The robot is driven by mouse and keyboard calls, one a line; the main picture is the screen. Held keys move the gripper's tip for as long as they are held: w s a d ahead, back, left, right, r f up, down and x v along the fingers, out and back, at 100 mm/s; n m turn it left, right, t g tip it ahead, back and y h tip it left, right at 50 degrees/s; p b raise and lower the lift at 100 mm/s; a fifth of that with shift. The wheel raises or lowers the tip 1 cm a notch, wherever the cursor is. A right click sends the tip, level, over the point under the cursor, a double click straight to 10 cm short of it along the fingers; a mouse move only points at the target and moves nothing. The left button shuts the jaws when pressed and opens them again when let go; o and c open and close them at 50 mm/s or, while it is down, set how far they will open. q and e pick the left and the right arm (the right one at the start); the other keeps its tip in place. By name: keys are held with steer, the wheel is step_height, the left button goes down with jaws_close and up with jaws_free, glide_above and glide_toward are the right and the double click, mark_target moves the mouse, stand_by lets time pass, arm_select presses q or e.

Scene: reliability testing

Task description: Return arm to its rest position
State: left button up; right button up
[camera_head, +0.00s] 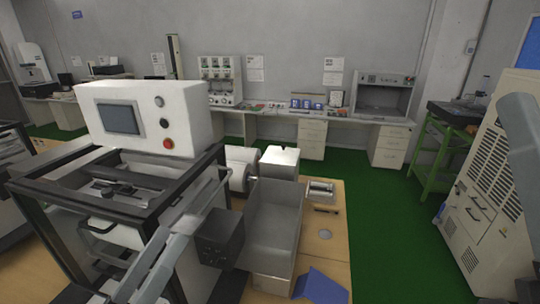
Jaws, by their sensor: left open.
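My left arm comes in from the lower left as a light grey link. My left gripper (203,208) is at its upper end, in front of the black-framed test machine (118,118). It is open, and I see nothing held in it. The fingertips are hard to make out against the machine frame. A grey link of my right arm shows at the right edge, and my right gripper is out of view.
A dark box (222,240) stands close to the left gripper. Green floor (385,225) is clear to the right, before a white cabinet (490,195).

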arm_select(q)
steer(key=s+a+r+t+y+p, duration=0.1)
steer(key=r+t+y+p, duration=0.1)
steer(key=r+p, duration=0.5)
steer(key=s+a+r+m+t+y+p, duration=0.1)
steer(key=r+p, duration=0.7)
steer(key=r, duration=1.2)
steer(key=s+a+r+t+y+p, duration=0.2)
steer(key=r+y+p, duration=0.3)
steer(key=r, duration=0.8)
steer(key=s+t+p, duration=0.1)
steer(key=p, duration=0.2)
steer(key=shift+s+a+r+m, duration=0.2)
steer(key=shift+s+a+m, duration=0.05)
steer(key=shift+m, duration=0.15)
